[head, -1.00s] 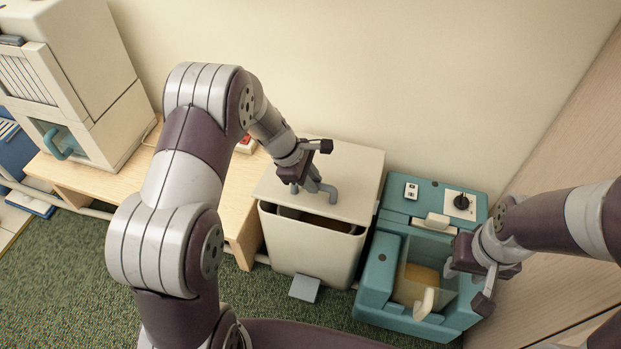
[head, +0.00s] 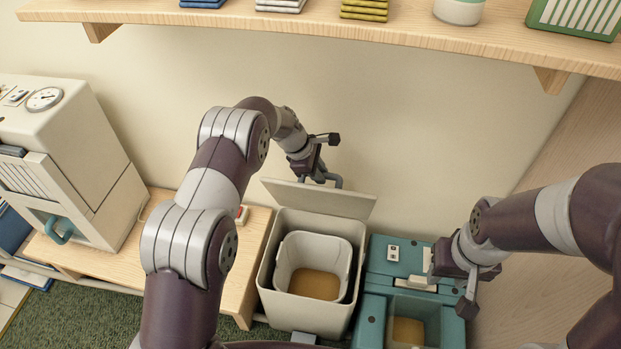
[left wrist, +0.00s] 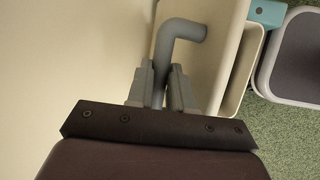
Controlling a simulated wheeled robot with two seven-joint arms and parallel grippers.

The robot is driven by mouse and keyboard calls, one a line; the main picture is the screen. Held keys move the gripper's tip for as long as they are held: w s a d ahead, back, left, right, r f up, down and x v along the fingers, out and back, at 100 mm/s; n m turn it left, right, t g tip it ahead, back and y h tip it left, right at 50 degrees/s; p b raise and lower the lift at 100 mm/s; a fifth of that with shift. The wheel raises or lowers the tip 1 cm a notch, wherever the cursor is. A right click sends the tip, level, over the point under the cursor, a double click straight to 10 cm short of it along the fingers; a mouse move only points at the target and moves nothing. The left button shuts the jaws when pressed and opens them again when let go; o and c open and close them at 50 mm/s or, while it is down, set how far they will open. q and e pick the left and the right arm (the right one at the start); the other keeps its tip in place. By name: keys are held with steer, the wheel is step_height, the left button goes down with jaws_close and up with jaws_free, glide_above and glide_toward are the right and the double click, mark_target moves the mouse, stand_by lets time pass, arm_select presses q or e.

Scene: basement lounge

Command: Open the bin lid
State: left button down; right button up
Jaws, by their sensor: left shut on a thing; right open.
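The cream bin (head: 265,278) stands against the wall in the head view, with an inner bucket (head: 345,250) inside it. Its lid (head: 290,192) is raised and tilted up at the back, so the inside of the bin shows. My left gripper (head: 322,178) is shut on the grey lid handle (head: 338,181), behind the raised lid. In the left wrist view the handle (left wrist: 183,30) stands between the two fingers. My right gripper (head: 452,285) is open and empty above the teal unit to the right.
A teal unit (head: 372,318) stands close to the bin's right side. A wooden bench (head: 250,255) with a white appliance (head: 75,150) is to the left. A wooden shelf (head: 300,25) with several items runs along the wall above.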

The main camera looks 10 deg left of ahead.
arm_select(q)
steer(key=shift+w+f, duration=0.15)
steer(key=shift+w, duration=1.65)
arm_select(e)
steer(key=shift+w+r, duration=0.2)
steer(key=shift+r, duration=0.1)
arm_select(q)
steer(key=c, duration=1)
jaws_free()
steer(key=shift+f, duration=0.1)
steer(key=v, duration=0.4)
steer(key=p+v, duration=0.1)
steer(key=v, duration=0.3)
steer(key=p+v, duration=0.1)
steer(key=v, duration=0.4)
steer(key=shift+w, duration=0.35)
arm_select(e)
steer(key=shift+w+r, duration=0.1)
steer(key=shift+r, duration=0.75)
